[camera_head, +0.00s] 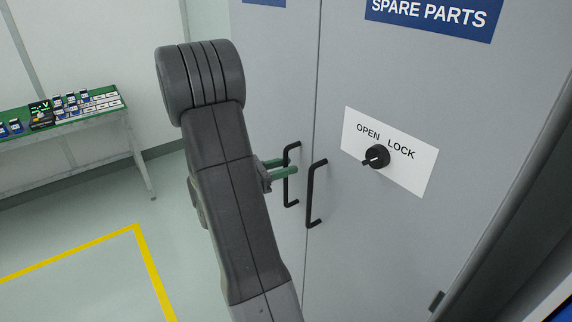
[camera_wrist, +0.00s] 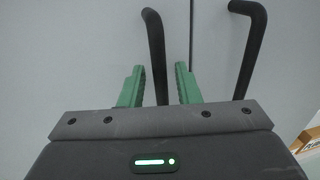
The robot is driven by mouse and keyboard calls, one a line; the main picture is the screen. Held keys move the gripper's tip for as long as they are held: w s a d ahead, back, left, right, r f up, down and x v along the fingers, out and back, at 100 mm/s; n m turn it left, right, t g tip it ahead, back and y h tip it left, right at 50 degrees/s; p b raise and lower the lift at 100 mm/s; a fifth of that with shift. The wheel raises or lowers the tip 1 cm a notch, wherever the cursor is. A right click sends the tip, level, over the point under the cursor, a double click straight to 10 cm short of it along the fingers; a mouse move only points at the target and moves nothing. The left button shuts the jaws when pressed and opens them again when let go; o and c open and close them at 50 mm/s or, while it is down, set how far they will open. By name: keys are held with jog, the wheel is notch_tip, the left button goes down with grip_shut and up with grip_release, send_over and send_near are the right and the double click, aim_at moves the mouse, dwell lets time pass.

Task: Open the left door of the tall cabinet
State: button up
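The tall grey cabinet's left door (camera_head: 262,110) appears closed, level with the right door (camera_head: 400,250) at the seam. Its black bar handle (camera_head: 287,190) stands beside the seam. My gripper (camera_head: 282,167) is at this handle, with green fingers reaching towards the door. In the wrist view the open fingers (camera_wrist: 160,85) stand on either side of the left handle (camera_wrist: 155,45), with gaps on both sides. The handle's lower end is hidden behind my gripper body. A black knob (camera_head: 377,156) on the right door sits on a plate marked OPEN and LOCK; its grip points lower left.
The right door's handle (camera_head: 312,195) is close to the right of my gripper; it also shows in the wrist view (camera_wrist: 252,50). A green-topped bench (camera_head: 90,122) with small items stands at the far left. Floor with yellow tape (camera_head: 135,228) is clear.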

jog(key=shift+w+d, duration=0.15)
jog(key=shift+d, duration=0.25)
grip_shut()
